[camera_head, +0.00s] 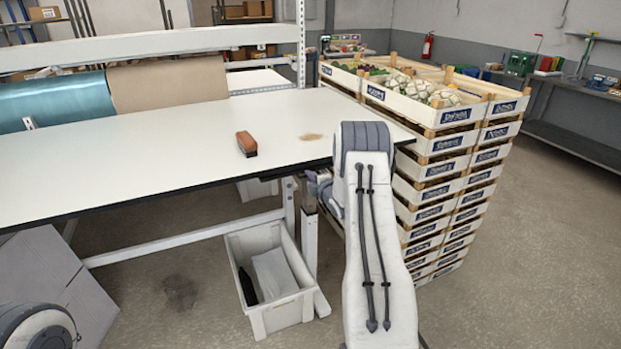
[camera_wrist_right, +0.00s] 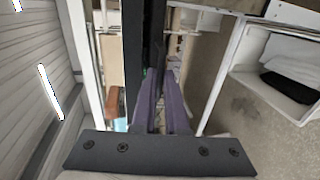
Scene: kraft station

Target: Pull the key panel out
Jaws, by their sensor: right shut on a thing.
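My right gripper (camera_wrist_right: 162,72) reaches to the dark front edge of the white table (camera_head: 120,140), near its right end. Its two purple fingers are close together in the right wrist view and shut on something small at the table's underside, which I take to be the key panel. The fingers and the table edge hide most of that part, so I cannot tell how far out it stands. In the head view the right gripper (camera_head: 318,182) shows only partly, just under the table edge, beside my forearm. My left gripper is in neither view.
A brown-orange brush (camera_head: 246,144) lies on the table. A grey-white bin (camera_head: 272,318) stands on the floor below. Stacked vegetable crates (camera_head: 432,168) stand close to the right of my arm. Rolls of brown paper (camera_head: 168,88) and blue film (camera_head: 54,103) lie at the back.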

